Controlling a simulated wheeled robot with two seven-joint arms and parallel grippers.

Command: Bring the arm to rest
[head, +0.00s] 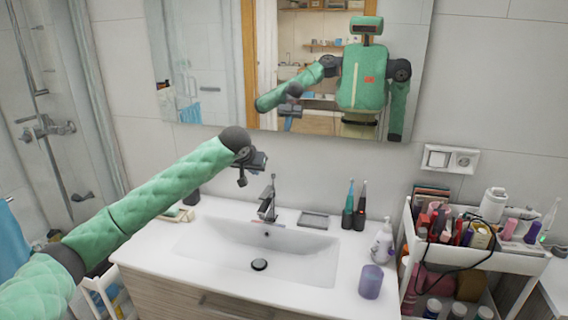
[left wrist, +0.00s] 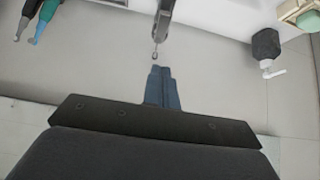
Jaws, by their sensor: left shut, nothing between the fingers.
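My left arm (head: 165,195) comes in from the left, green and padded, and reaches over the sink counter. My left gripper (head: 243,181) is raised above the counter's back edge, in front of the wall, up and to the left of the faucet (head: 267,200). In the left wrist view its two fingers (left wrist: 162,88) lie together, shut with nothing between them. The faucet also shows in that view (left wrist: 163,22), beyond the fingertips. My right gripper is not in view.
A white sink (head: 285,262) fills the counter. Two electric toothbrushes (head: 354,212), a dispenser (head: 382,243) and a purple cup (head: 371,281) stand at its right. A crowded cosmetics cart (head: 500,262) is further right. A mirror (head: 210,100) hangs behind, reflecting me.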

